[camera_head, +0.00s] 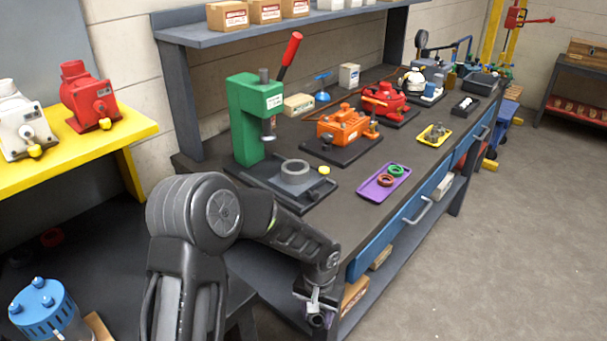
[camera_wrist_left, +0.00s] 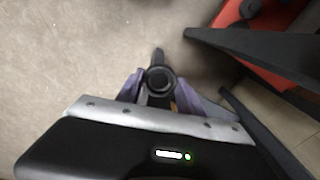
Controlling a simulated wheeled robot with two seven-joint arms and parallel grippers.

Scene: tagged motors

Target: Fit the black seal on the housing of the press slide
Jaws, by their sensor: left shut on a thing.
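My left gripper (camera_head: 318,297) hangs low in front of the bench's front edge, below the top. In the left wrist view, its two fingers (camera_wrist_left: 160,86) are shut on a small black ring, the black seal (camera_wrist_left: 158,80). The seal is held over the floor, apart from the press. The green press (camera_head: 248,120) stands on the bench with a dark base plate. A grey round housing (camera_head: 295,172) sits on the slide (camera_head: 283,187) in front of the press column, open at the top. My right gripper is not in view.
A purple tray (camera_head: 375,188) holds a green ring (camera_head: 396,171) and a red ring (camera_head: 386,181). A small yellow part (camera_head: 324,170) lies beside the housing. An orange motor (camera_head: 342,128) stands behind. A blue drawer front (camera_head: 385,240) with handles runs below the bench top.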

